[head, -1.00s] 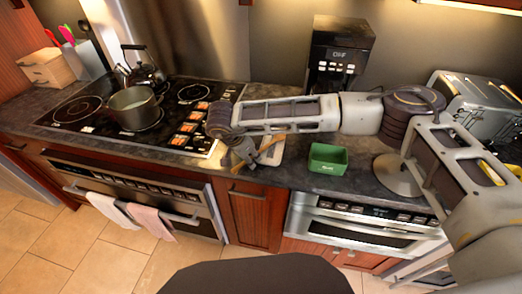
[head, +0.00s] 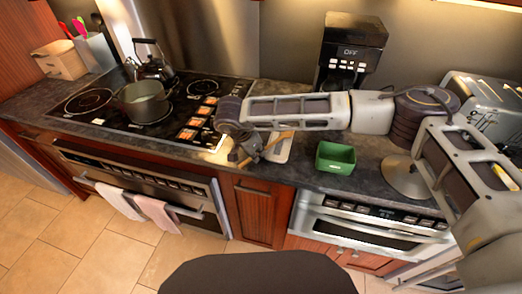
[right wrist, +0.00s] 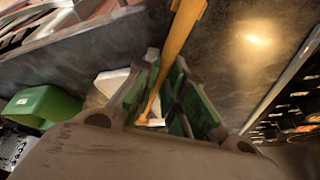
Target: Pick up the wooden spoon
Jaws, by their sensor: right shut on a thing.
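The wooden spoon is a thin, light brown stick. In the head view its part (head: 283,136) shows right of my right gripper (head: 243,157), over the counter. In the right wrist view the spoon (right wrist: 180,38) runs lengthwise between the green-lined fingers of my right gripper (right wrist: 166,78), which are shut on it. A white spoon rest (head: 282,150) lies on the counter just right of the gripper; a corner of it (right wrist: 112,82) also shows in the right wrist view. I cannot tell whether the spoon still touches it. My left gripper is not in view.
A green bowl (head: 335,158) stands right of the spoon rest. The black cooktop (head: 110,118) with a pot (head: 141,102) and a kettle (head: 155,68) is at left. A coffee maker (head: 350,55) stands behind, a toaster (head: 490,105) at far right.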

